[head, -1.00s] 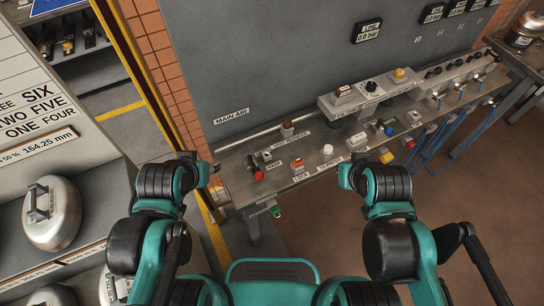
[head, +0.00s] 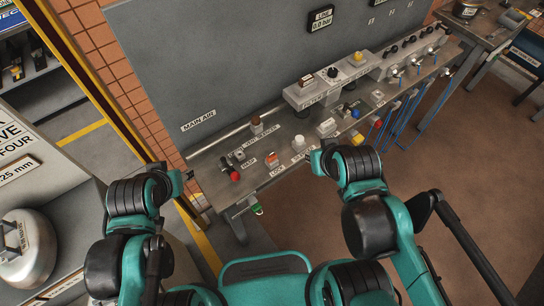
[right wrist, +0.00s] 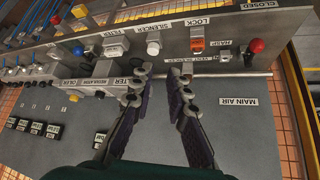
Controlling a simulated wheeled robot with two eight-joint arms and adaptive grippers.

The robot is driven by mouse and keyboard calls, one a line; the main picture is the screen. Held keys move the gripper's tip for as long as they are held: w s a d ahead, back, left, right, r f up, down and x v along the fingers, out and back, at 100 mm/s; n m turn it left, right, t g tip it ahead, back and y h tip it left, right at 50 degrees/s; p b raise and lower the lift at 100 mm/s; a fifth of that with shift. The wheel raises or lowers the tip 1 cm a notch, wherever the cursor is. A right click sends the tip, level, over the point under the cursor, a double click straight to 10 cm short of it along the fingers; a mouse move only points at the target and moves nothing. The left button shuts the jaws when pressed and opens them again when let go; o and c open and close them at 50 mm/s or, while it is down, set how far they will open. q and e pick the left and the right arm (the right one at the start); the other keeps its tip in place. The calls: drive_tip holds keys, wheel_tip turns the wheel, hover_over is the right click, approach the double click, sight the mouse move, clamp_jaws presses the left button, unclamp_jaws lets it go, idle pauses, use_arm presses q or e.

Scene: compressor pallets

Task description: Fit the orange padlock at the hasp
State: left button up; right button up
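The orange padlock (head: 272,159) sits on the bench behind the LOCK label. It shows upside down in the right wrist view (right wrist: 197,31). The small grey hasp (head: 239,155) is to its left, near the HASP label and a red knob. The hasp also shows in the right wrist view (right wrist: 225,56). My right gripper (right wrist: 158,80) is open, with nothing between its fingers. In the head view my right arm's end is right of the padlock, apart from it. My left gripper (head: 187,175) is at the bench's left end; its fingers are too small and hidden to judge.
A white silencer knob (head: 299,142), a brown-topped fitting (head: 257,125) and a red knob (head: 235,175) stand near the padlock. A raised filter block (head: 320,90) is farther right. The grey MAIN AIR panel (head: 220,60) rises behind. Brown floor is clear at right.

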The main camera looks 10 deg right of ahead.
drive_tip(key=o, duration=0.5)
drive_tip(key=shift+w+a+r+n, duration=0.1)
drive_tip(key=shift+w+r+n, duration=0.1)
drive_tip(key=shift+n, duration=0.1)
drive_tip(key=shift+w+a+r+n, duration=0.15)
drive_tip(key=shift+w+n, duration=0.15)
drive_tip(key=shift+n, duration=0.2)
drive_tip(key=n+g+p, duration=0.5)
drive_tip(key=n+g, duration=0.2)
drive_tip(key=n, duration=1.4)
hover_over(272, 153)
wheel_tip(272, 153, down, 8)
drive_tip(key=shift+r, duration=0.1)
drive_tip(key=shift+f+n, duration=0.4)
drive_tip(key=shift+f, duration=0.1)
wheel_tip(272, 153, down, 9)
drive_tip(key=b, duration=0.7)
